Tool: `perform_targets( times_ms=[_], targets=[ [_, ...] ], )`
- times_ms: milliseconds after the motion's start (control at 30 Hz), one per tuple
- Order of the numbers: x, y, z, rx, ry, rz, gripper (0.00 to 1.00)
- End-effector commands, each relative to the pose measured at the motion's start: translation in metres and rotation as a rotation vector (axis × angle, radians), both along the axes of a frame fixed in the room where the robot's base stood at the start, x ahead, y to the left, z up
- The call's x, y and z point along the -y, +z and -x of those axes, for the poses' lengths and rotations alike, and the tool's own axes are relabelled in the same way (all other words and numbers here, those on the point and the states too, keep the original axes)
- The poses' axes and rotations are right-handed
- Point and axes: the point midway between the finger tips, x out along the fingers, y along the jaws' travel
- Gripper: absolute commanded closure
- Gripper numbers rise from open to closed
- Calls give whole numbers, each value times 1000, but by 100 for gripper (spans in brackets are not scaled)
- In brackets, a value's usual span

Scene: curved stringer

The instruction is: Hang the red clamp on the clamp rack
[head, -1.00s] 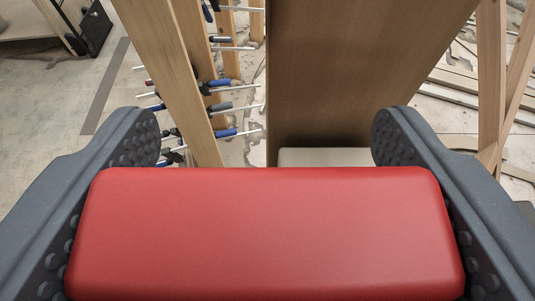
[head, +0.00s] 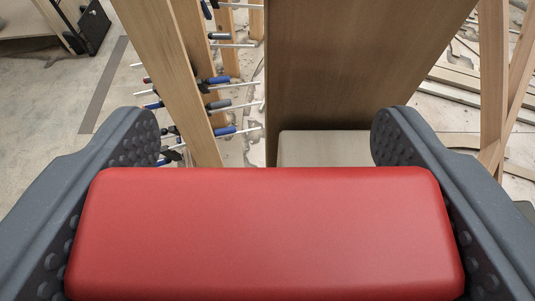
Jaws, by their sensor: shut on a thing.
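A red block-shaped part (head: 265,235), which I take to be the red clamp's body, fills the lower middle of the head view. My gripper (head: 265,140) is shut on it, with one dark grey studded finger pressed to each end. The rest of the clamp is not seen. Wooden uprights (head: 180,80) with several blue-handled clamps (head: 216,81) stand beyond at the upper left; this looks like the clamp rack. The held red part is apart from it, and much of the rack is hidden behind a front post.
A large brown wooden panel (head: 350,65) stands straight ahead, with a pale block (head: 322,148) at its foot. Wooden posts (head: 492,85) and stacked boards (head: 460,90) are at the right. The floor (head: 60,120) at the left is mostly clear.

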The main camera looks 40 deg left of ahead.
Motion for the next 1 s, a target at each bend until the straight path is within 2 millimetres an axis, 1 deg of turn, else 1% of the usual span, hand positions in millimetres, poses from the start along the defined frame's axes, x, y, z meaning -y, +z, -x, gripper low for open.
perform_targets(
  times_ms=[367,400,433,467,800,867,1000],
  targets=[
    [0,-2,0,1,0,0,80],
    [0,-3,0,1,0,0,22],
    [0,-3,0,1,0,0,14],
    [0,-3,0,1,0,0,7],
    [2,-3,2,1,0,1,7],
    [4,-1,4,1,-1,1,7],
    [14,5,16,2,-1,3,7]
  ],
)
